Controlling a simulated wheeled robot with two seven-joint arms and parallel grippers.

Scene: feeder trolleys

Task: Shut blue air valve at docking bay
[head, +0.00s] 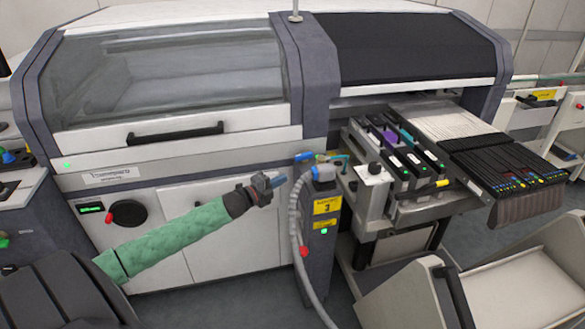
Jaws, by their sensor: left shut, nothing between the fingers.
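A small blue part that looks like the air valve (304,156) sits at the top of the dark docking post (322,235) with the yellow label. Its lever direction is too small to tell. A blue hose coupling (324,173) sits just below it, and a grey hose (295,215) hangs from there. My left gripper (279,181), at the end of the green-sleeved arm, is shut and empty. It appears left of and a little below the valve, apart from it in the picture. My right gripper is out of view.
Feeders stand in the docked trolley (415,209) right of the post. A pale cart (510,285) with a dark handle fills the lower right. The machine (170,137) with its glass cover stands behind my arm.

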